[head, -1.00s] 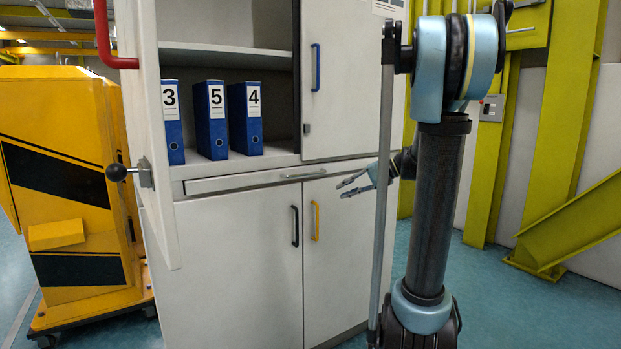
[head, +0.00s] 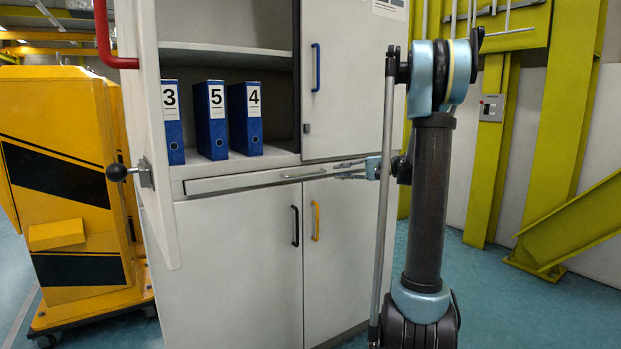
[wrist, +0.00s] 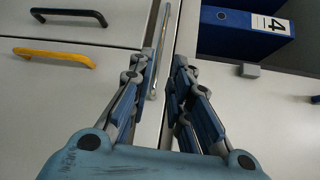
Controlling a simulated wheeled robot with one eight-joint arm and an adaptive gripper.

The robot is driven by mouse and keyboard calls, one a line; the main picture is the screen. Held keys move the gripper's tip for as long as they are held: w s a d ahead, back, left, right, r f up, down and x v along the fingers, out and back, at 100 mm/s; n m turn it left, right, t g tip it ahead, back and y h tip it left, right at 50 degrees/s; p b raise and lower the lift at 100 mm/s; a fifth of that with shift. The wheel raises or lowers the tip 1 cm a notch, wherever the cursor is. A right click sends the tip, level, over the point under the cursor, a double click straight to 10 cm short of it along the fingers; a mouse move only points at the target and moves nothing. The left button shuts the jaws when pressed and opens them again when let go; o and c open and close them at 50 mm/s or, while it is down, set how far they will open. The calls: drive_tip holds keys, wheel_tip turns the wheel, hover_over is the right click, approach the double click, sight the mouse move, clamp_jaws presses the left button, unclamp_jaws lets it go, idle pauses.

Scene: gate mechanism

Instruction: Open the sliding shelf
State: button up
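The sliding shelf (head: 240,182) is a thin white panel between the cabinet's upper and lower parts, and it looks pushed in. Its slim grey bar handle (head: 303,174) lies along the panel's right half; it also shows in the wrist view (wrist: 159,50). My gripper (head: 348,171) is at handle height, just right of the handle's right end in the head view. In the wrist view my gripper (wrist: 160,62) is open, and the handle shows between its fingertips, nearer the left finger. Contact with the handle cannot be told.
The white cabinet has an open left door (head: 150,130) with a black knob (head: 117,172). Blue binders (head: 245,118) stand inside. A blue handle (head: 316,68) is above; black (head: 295,226) and yellow (head: 315,221) handles are below. A yellow machine (head: 65,180) stands left.

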sight(309, 174)
drive_tip(key=x, duration=1.2)
clamp_jaws()
